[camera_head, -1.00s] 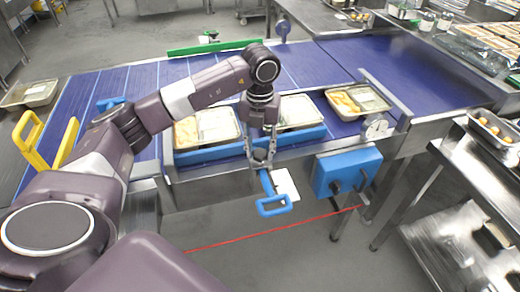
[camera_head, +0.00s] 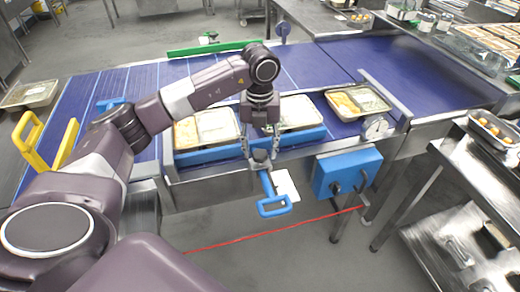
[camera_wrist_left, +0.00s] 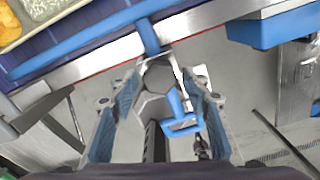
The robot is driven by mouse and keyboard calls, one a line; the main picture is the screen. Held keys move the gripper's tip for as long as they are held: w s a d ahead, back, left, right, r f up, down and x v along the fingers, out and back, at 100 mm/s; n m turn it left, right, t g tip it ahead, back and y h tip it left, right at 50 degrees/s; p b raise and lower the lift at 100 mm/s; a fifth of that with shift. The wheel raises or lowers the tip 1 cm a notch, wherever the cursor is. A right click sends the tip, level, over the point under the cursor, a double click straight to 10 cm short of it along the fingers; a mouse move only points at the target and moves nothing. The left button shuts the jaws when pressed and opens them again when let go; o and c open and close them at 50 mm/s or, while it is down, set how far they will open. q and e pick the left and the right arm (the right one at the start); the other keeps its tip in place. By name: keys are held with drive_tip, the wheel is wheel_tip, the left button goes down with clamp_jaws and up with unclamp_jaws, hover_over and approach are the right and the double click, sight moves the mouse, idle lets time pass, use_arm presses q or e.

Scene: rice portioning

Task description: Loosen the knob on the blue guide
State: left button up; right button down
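The blue guide (camera_head: 192,156) is a blue rail along the near edge of the conveyor. A grey faceted knob (camera_wrist_left: 158,78) sits at its front, near the blue bar that joins the rail. A blue loop handle (camera_head: 275,207) hangs below; it also shows in the left wrist view (camera_wrist_left: 183,124). My left gripper (camera_head: 261,152) points down over the knob. In the left wrist view its fingers (camera_wrist_left: 158,86) are spread, one on each side of the knob, with gaps visible. The fingers partly hide the knob in the head view. My right gripper is out of view.
Food trays (camera_head: 217,126) stand on the blue conveyor behind the guide, close to my left gripper. A blue box (camera_head: 347,172) is mounted on the conveyor's front at right. A red cord (camera_head: 300,226) runs below.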

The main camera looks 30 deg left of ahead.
sight(260, 154)
use_arm(q)
drive_tip(key=shift+o, duration=0.3)
wheel_tip(260, 154, up, 12)
idle(0.5)
drive_tip(key=shift+s+f, duration=0.15)
idle(0.4)
